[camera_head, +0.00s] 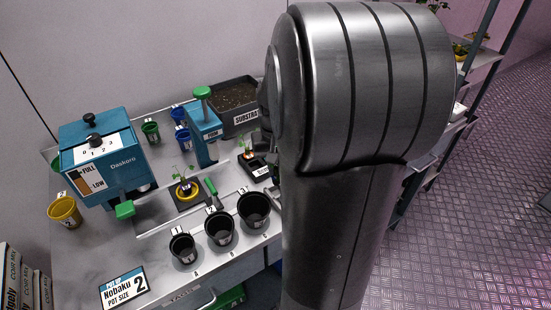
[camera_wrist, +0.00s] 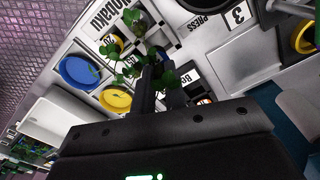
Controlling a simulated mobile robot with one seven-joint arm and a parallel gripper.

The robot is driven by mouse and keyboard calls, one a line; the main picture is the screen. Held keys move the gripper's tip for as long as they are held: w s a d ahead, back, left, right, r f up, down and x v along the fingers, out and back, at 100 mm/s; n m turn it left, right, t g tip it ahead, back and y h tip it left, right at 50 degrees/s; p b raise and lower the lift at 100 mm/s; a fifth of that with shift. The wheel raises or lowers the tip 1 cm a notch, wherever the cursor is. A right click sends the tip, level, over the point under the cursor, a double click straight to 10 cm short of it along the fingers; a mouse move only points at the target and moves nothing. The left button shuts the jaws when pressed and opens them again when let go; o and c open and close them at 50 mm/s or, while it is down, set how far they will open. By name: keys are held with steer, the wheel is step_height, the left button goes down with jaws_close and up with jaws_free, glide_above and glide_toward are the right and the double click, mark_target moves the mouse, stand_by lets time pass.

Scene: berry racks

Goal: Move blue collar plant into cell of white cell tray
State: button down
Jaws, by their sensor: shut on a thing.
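In the wrist view my gripper (camera_wrist: 158,86) is shut, with its two dark fingers close together. A leafy green plant (camera_wrist: 131,64) shows at and around the fingertips. In the head view my large grey arm covers the right of the bench and hides the gripper's grip. A small plant (camera_head: 247,151) stands in a dark holder beside the arm.
A blue dispenser (camera_head: 105,155), a blue press (camera_head: 203,130) with a green knob and a dark substrate bin (camera_head: 238,92) stand along the back. Several black pots (camera_head: 219,227) line the front. A yellow pot (camera_head: 64,211) is at left. Shelving stands at right.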

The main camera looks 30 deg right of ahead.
mark_target(275, 174)
steer(key=shift+f, duration=2.5)
steer(key=c, duration=1.4)
jaws_free()
steer(key=shift+r, duration=4.5)
